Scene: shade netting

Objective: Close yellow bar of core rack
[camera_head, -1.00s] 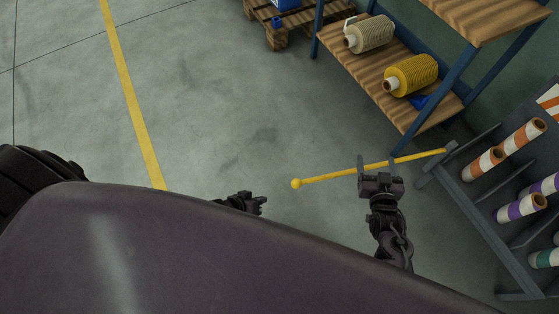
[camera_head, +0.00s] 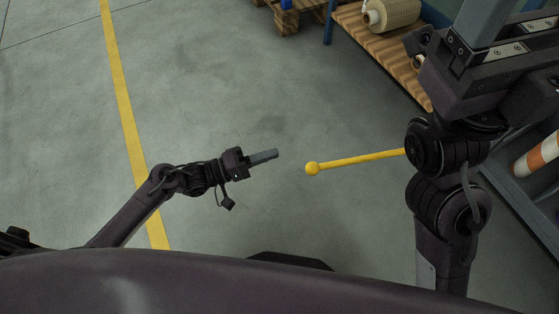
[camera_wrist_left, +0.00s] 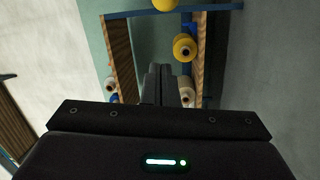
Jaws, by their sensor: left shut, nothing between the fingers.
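The yellow bar (camera_head: 355,161) with a ball at its end sticks out from the right over the floor in the head view. Its far end is hidden behind my right arm. The core rack (camera_head: 525,205) shows in part at the right, mostly covered by that arm. My left gripper (camera_head: 276,154) is shut and empty, left of the ball end and apart from it, pointing right. In the left wrist view the shut fingers (camera_wrist_left: 158,82) point toward shelving. My right arm is large and close at the right; its fingertips are not in view.
A wooden shelf (camera_head: 415,79) with a cream spool (camera_head: 393,14) stands at the upper right. A pallet (camera_head: 290,18) is at the top. An orange-and-white roll (camera_head: 540,155) is on the rack. Open floor lies around the left gripper and behind it.

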